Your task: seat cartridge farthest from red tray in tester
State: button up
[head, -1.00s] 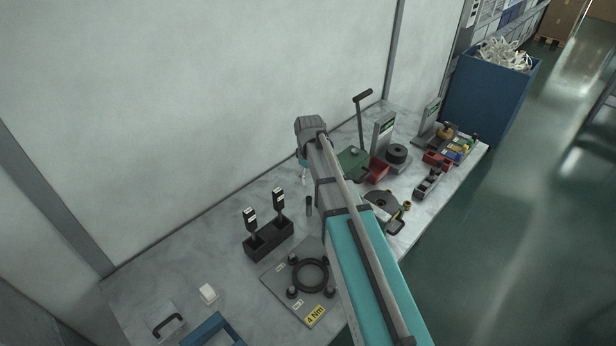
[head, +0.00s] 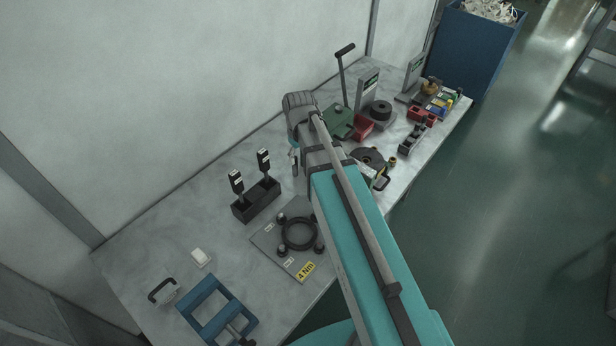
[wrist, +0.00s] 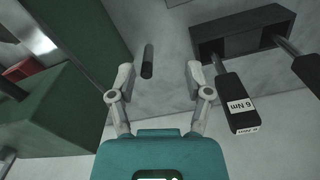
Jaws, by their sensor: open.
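A short dark cylinder (head: 295,166), possibly a cartridge, stands on the bench by the left side of my arm. In the wrist view the dark cylinder (wrist: 147,62) shows in the gap between my fingertips, nearer the left finger and apart from both. My gripper (wrist: 160,72) is open and empty. In the head view only a bit of its teal body (head: 293,148) shows; the arm hides the rest. A red tray (head: 362,127) sits beyond my arm, beside a green block with a lever (head: 340,121). I cannot tell which thing is the tester.
A black holder (head: 256,200) with two black drivers stands left of the cylinder; one driver (wrist: 238,100) is close right of my gripper. A plate marked 4 Nm (head: 304,271) carries a black ring. A blue frame (head: 215,312) lies near the front. A second red bin (head: 421,116) is at the far right.

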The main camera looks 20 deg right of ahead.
jog(key=s+m, duration=0.3)
jog(key=s, duration=0.7)
jog(key=shift+m, duration=0.3)
jog(key=shift+a, duration=0.1)
